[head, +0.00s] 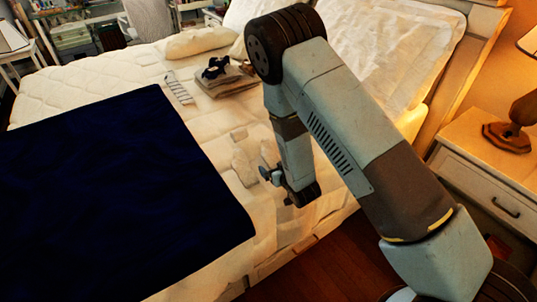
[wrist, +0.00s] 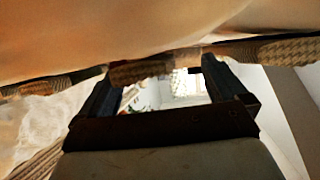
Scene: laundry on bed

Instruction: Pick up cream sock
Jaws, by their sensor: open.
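A cream cloth piece (head: 243,166), which looks like the cream sock, lies on the pale bed just left of my gripper in the head view. It blends into the sheet, so its outline is hard to tell. My gripper (head: 267,176) is open near the bed's right side, beside this piece and apart from it as far as I can see. In the wrist view my two dark fingers (wrist: 160,88) stand apart with nothing held between them. Pale cloth fills the top of that view; I cannot make out the sock there.
A dark blue blanket (head: 100,200) covers the bed's left front. A striped cloth (head: 178,88), folded clothes (head: 222,80) with a dark item on top, and pillows (head: 385,45) lie farther back. A nightstand (head: 480,160) with a lamp (head: 515,120) stands at the right.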

